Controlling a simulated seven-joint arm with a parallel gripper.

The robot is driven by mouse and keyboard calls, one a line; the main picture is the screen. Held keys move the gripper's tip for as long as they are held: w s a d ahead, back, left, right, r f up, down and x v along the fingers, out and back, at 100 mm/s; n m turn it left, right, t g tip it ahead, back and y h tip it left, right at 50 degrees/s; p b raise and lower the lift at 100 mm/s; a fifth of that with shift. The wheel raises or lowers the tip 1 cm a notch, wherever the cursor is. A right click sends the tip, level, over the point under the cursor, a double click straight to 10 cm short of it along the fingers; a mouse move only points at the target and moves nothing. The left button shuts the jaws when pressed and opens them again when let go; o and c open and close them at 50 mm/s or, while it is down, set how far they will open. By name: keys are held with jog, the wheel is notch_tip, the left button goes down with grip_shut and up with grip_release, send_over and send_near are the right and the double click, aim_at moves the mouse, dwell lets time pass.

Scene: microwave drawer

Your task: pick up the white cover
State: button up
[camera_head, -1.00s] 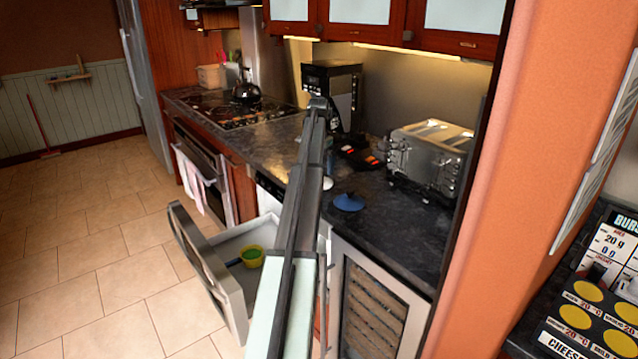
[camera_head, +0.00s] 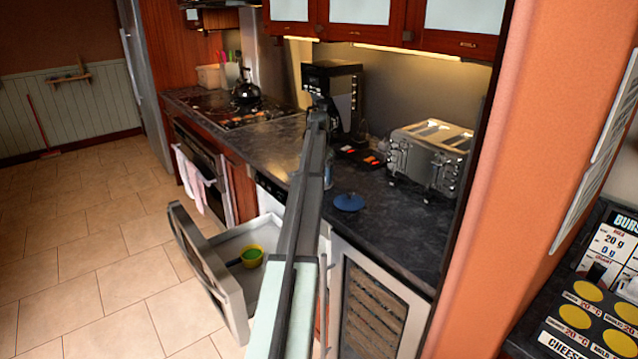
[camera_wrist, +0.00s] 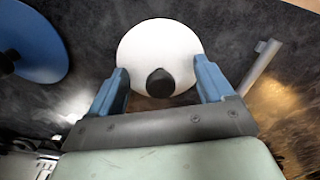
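The white cover (camera_wrist: 150,42) is a round white disc with a black knob (camera_wrist: 160,83), lying on the dark countertop in the wrist view. My gripper (camera_wrist: 161,72) is open, with its blue fingers on either side of the knob and over the near part of the cover. The fingers look apart from the knob. I cannot tell whether they touch the cover. In the head view, my arm hides most of the gripper area, and I cannot make out the cover there.
A blue lid (camera_head: 348,202) lies close by on the counter and shows in the wrist view (camera_wrist: 35,42). A toaster (camera_head: 430,155) stands right, a coffee maker (camera_head: 335,90) behind. A grey bar (camera_wrist: 262,65) lies right of the cover. An open drawer (camera_head: 215,270) holds a yellow-green bowl (camera_head: 252,257).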

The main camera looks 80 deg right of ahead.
jog(key=shift+a+f, duration=0.1)
jog(key=shift+f, duration=0.1)
jog(key=c, duration=0.4)
